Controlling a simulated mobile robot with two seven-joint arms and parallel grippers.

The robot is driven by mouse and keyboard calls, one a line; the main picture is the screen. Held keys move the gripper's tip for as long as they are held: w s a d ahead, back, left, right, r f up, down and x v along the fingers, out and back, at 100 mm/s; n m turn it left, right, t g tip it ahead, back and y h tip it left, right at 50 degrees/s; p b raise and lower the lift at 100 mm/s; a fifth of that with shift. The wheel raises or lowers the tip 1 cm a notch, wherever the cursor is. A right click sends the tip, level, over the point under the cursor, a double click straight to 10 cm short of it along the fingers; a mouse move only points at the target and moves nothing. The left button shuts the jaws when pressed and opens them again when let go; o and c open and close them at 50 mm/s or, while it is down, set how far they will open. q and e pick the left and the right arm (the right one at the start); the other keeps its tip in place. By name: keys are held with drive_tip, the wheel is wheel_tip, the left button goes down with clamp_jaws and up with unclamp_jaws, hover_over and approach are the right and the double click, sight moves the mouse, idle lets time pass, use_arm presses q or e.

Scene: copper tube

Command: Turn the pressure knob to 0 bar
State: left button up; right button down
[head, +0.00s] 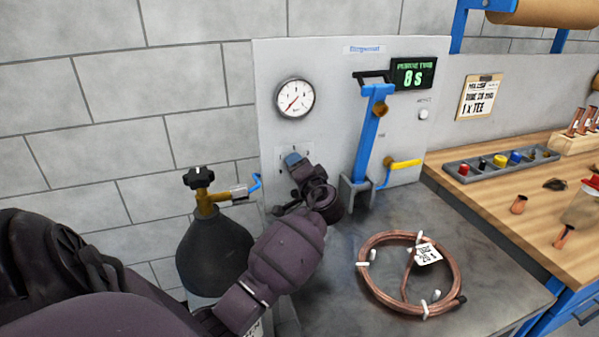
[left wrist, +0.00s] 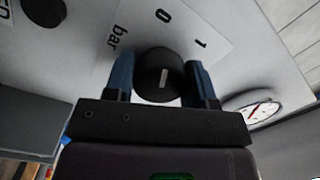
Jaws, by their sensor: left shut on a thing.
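The black pressure knob (left wrist: 158,72) sits on the grey panel, beside a white scale label (left wrist: 182,30) that shows "0", "1" and "bar". A short white mark runs nearly upright on its face in the left wrist view. My left gripper (left wrist: 160,82) has its two blue fingers on either side of the knob, shut on it. In the head view the left gripper (head: 294,161) is at the panel below the gauge and hides the knob. The round pressure gauge (head: 294,98) has a red needle pointing to the lower left. My right gripper is not in view.
A dark gas cylinder (head: 212,255) stands to the left. A copper coil (head: 377,239) lies on the grey bench. The wooden bench at right holds a tray (head: 487,176).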

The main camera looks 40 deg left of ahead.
use_arm(q)
drive_tip(key=shift+f+n, duration=0.1)
drive_tip(key=shift+n, duration=0.3)
drive_tip(key=o, duration=0.9)
drive_tip(key=v, duration=1.1)
